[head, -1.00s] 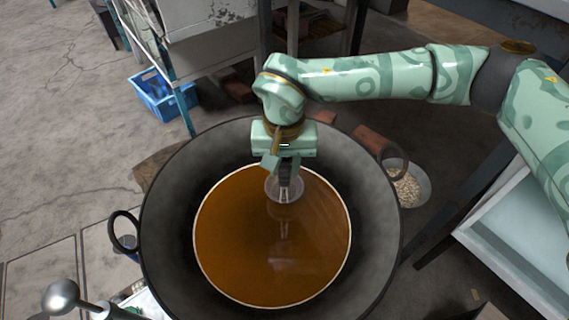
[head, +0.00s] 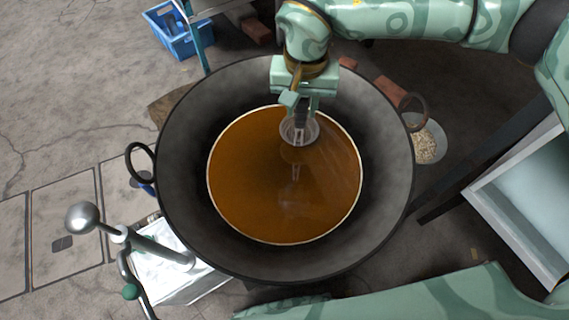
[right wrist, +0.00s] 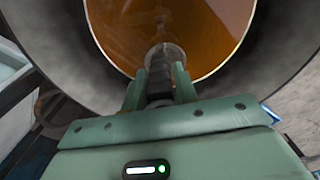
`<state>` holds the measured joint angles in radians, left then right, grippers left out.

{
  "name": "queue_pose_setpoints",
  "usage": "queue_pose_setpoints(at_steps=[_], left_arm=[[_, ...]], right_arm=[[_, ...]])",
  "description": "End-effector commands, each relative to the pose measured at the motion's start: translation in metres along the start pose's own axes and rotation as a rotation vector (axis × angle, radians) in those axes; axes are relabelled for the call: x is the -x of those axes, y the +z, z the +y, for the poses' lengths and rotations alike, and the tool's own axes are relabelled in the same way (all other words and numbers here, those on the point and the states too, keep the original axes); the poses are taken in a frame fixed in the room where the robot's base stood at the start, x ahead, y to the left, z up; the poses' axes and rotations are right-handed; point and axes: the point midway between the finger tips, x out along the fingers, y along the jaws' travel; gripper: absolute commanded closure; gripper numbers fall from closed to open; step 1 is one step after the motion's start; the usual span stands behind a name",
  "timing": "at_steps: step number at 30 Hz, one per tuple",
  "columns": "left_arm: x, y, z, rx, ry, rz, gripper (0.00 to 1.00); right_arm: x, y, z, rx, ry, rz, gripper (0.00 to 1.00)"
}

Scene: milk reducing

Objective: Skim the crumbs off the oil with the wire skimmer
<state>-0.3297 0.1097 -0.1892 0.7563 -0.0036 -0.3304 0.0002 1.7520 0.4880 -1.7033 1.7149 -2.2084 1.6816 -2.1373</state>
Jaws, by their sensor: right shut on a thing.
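A wide black wok (head: 385,190) holds a round pool of brown-orange oil (head: 270,195). My right gripper (head: 299,103) is over the far part of the oil. It is shut on the dark handle of the wire skimmer (head: 299,131), whose small round head is at the oil near its far edge. I cannot tell how deep the head sits. In the right wrist view, the gripper (right wrist: 160,82) holds the handle between its fingers, with the skimmer head (right wrist: 170,51) over the oil (right wrist: 200,25). No separate crumbs can be made out on the oil. My left gripper is not in view.
A white-lined tray (head: 530,200) is farther right. A metal pump-like device (head: 150,248) stands at the lower left. A blue crate (head: 180,38) is on the floor.

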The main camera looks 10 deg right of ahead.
Motion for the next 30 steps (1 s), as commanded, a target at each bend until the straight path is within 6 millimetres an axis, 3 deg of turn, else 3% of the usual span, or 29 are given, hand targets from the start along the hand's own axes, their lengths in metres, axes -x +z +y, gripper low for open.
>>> queue_pose_setpoints(at_steps=[11,23,30], left_arm=[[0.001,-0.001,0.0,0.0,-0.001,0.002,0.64],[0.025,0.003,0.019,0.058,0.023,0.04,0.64],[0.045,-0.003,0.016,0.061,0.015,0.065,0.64]], right_arm=[[0.002,0.0,0.0,0.0,-0.001,0.002,0.97],[0.06,-0.001,0.0,-0.001,-0.002,0.008,0.97],[0.095,-0.001,0.0,-0.001,-0.002,0.007,0.97]])
